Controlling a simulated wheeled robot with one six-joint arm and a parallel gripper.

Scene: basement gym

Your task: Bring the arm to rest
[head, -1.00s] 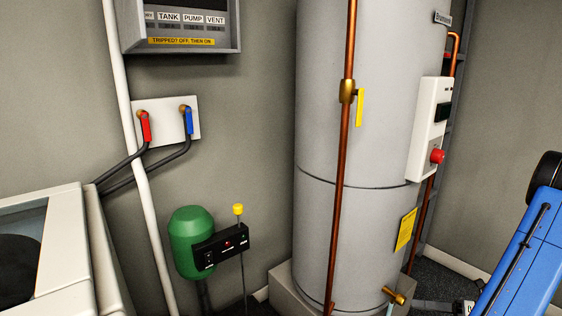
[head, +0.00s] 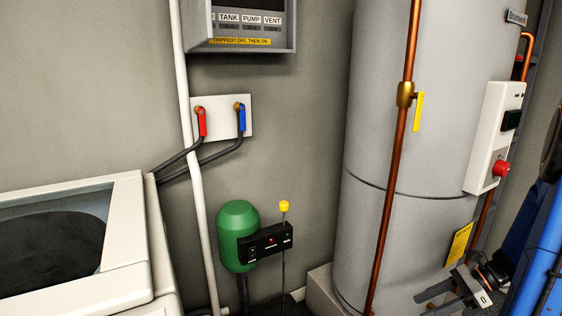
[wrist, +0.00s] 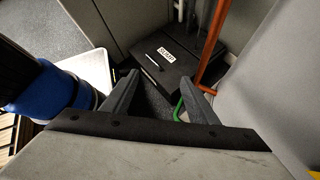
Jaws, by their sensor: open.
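My gripper (head: 472,288) is at the lower right of the head view, in front of the lower part of the grey tank (head: 385,120) and just below its yellow label (head: 458,244). My blue arm runs down the right edge. In the wrist view my gripper (wrist: 158,82) has its two dark fingers spread apart, with nothing between them. Beyond the fingers is dark floor and a black lid (wrist: 182,62) with a white label.
A copper pipe (head: 397,160) with a yellow-handled valve runs down the tank, close to my gripper. A control box with a red button (head: 501,168) is above it. A green pump (head: 238,222) stands left, beside a white top-opening machine (head: 128,225).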

